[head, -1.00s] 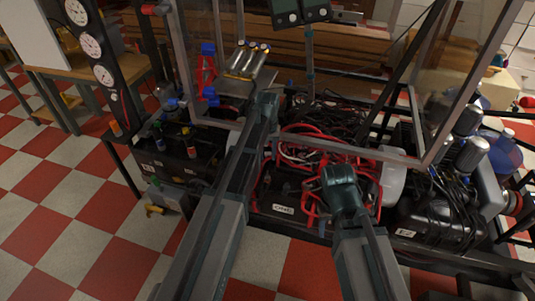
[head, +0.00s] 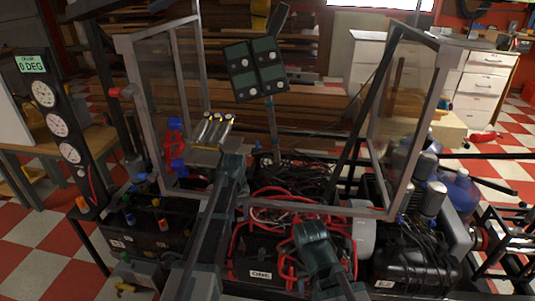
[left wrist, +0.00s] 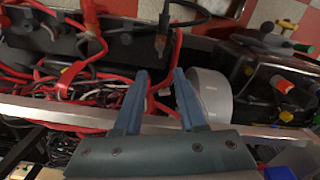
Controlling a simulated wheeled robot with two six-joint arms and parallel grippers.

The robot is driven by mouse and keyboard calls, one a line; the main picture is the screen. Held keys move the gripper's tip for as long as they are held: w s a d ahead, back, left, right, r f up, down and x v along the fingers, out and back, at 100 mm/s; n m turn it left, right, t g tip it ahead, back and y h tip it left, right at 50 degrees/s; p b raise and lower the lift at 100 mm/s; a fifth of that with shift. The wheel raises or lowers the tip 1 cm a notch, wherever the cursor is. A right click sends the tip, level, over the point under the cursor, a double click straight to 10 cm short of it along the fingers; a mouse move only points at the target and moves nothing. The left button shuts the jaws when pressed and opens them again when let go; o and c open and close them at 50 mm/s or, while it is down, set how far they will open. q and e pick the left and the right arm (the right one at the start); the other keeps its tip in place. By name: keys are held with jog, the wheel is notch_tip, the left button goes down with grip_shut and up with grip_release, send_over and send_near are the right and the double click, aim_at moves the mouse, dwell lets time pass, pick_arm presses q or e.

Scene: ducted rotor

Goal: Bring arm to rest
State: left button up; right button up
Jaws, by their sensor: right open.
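My left gripper (head: 236,160) reaches forward near the frame's lower bar in the head view, just right of a small tray of metal cylinders (head: 214,128). Its two blue-grey fingers (left wrist: 157,82) stand apart in the left wrist view, with nothing held between them. Red cables and a pale round drum (left wrist: 210,97) lie beyond the fingers there. My right gripper (head: 312,236) is lower and to the right, above a black box (head: 262,252) with red cables and a label. It looks empty; its fingertips are hard to make out from above.
A grey metal frame (head: 390,212) with clear panels stands around the bench. A gauge post (head: 55,122) is at the left. A double panel (head: 254,68) rises at the back. Black cables and a dark machine (head: 415,258) fill the right. Checkered floor shows at both sides.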

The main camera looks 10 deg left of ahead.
pick_arm(q)
jog(key=s+d+r+m+p, duration=0.2)
jog(key=s+d+r+p, duration=0.2)
jog(key=s+r+p, duration=0.4)
jog(key=s+d+r+m+p, duration=0.2)
jog(key=s+d+r+p, duration=0.2)
jog(key=s+r+p, duration=0.3)
jog(key=s+d+r+m+y+p, duration=0.1)
jog(key=s+d+r+m+p, duration=0.1)
jog(key=s+d+r+p, duration=0.3)
jog(key=s+r+p, duration=0.3)
jog(key=s+r, duration=0.1)
jog(key=shift+s+p, duration=0.3)
jog(key=shift+p, duration=0.05)
pick_arm(e)
notch_tip(320, 180, up, 24)
